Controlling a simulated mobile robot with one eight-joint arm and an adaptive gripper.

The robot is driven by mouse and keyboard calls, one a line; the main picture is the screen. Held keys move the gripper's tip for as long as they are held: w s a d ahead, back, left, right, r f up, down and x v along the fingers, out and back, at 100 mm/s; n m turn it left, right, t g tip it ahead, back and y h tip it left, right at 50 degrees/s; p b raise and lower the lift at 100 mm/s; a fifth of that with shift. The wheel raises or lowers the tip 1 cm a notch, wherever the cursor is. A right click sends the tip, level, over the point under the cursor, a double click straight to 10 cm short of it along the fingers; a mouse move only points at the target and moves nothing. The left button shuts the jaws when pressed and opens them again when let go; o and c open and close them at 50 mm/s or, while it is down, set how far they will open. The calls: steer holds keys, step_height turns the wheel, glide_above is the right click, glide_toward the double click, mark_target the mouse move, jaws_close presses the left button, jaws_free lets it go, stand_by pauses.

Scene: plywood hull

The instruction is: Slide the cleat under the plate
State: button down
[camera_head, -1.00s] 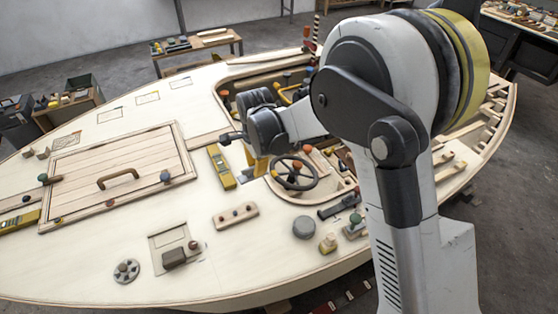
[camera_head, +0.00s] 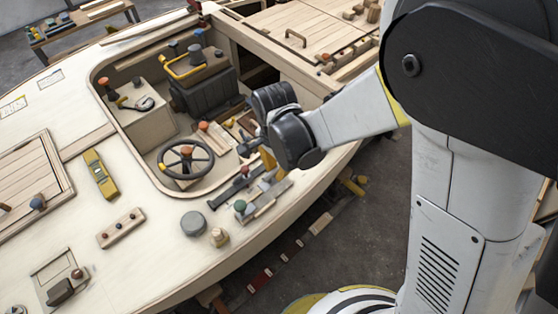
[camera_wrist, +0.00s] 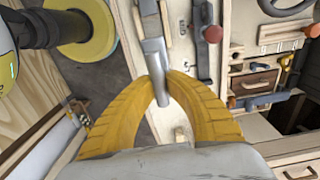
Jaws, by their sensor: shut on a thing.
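My gripper (camera_wrist: 161,92) has its two yellow fingers closed on a slim grey metal piece in the wrist view, which looks like the cleat (camera_wrist: 154,55). The piece extends above and slightly below the fingertips. In the head view my gripper (camera_head: 268,165) is low over the deck edge, right of the steering wheel. A grey fitting (camera_head: 268,190) with pale wood lies just below it there. I cannot tell which part is the plate, or whether the held piece touches it.
A dark lever fitting (camera_wrist: 205,42) with a red knob lies beside the held piece. The steering wheel (camera_head: 186,160) and open cockpit are to the left. A green-knobbed block (camera_head: 240,207) and a round grey cap (camera_head: 194,223) stand on the deck. The hull edge drops to the floor.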

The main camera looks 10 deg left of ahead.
mark_target(265, 199)
steer(key=shift+s+a+f, duration=0.1)
steer(key=shift+a+f, duration=0.05)
steer(key=shift+f, duration=0.15)
steer(key=shift+f+b, duration=2.25)
steer(key=shift+f, duration=0.85)
steer(key=shift+s+a+b, duration=0.3)
steer(key=shift+s+a, duration=1.1)
steer(key=shift+s, duration=0.3)
steer(key=c, duration=1.4)
jaws_free()
step_height(265, 199, up, 12)
steer(key=shift+s, duration=0.1)
